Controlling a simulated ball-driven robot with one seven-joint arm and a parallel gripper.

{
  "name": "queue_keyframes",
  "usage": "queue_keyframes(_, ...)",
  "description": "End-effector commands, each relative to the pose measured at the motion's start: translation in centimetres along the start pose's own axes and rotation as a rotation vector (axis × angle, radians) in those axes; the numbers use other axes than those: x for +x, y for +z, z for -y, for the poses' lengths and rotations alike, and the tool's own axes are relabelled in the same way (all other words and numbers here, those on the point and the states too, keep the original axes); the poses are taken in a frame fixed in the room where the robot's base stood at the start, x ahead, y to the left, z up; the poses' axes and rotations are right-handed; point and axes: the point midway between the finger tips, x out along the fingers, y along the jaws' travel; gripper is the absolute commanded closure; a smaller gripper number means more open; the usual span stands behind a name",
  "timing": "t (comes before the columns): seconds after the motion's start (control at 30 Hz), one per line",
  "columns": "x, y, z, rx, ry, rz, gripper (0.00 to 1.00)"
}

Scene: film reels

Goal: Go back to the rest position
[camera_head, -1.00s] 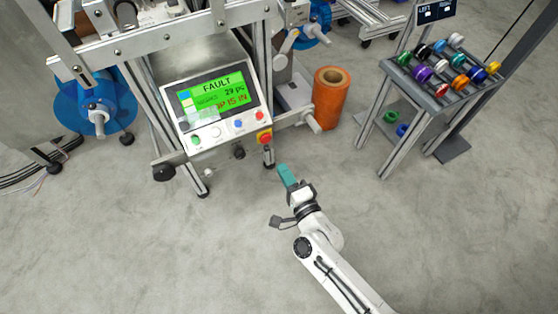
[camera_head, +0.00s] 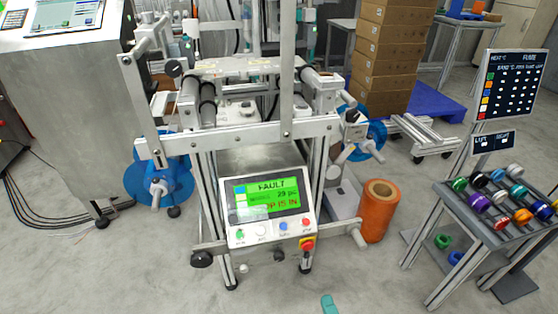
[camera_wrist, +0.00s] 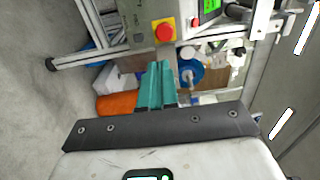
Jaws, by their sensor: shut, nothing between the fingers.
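My gripper (camera_wrist: 157,84) has teal fingers that lie together in the wrist view, with nothing between them. In the head view only the tip of my gripper (camera_head: 329,303) shows at the bottom edge, over the floor in front of the machine. The rest of my arm is out of that view. The machine's control panel (camera_head: 268,207) has a green screen reading FAULT, with a row of buttons and a red stop button on a yellow base (camera_head: 307,243). The stop button also shows in the wrist view (camera_wrist: 164,31), beyond the fingers and apart from them.
An orange roll (camera_head: 377,211) stands right of the machine. A rack of coloured reels (camera_head: 485,224) stands at the right, below a dark chart board (camera_head: 511,85). Stacked boxes (camera_head: 387,45) stand behind. A grey cabinet (camera_head: 75,110) is at left. The front floor is clear.

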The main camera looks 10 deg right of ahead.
Motion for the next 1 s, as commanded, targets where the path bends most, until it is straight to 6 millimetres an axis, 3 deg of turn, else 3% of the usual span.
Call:
queue_keyframes(0.27,0.2,1.1,0.3,-0.089,0.047,0.084,1.0)
queue_keyframes(0.57,-0.5,3.4,0.2,-0.394,0.205,0.33,1.0)
queue_keyframes(0.77,-2.2,3.4,-0.3,-0.603,0.328,0.481,1.0)
queue_keyframes(1.0,-5.3,1.9,-0.9,-0.839,0.499,0.649,1.0)
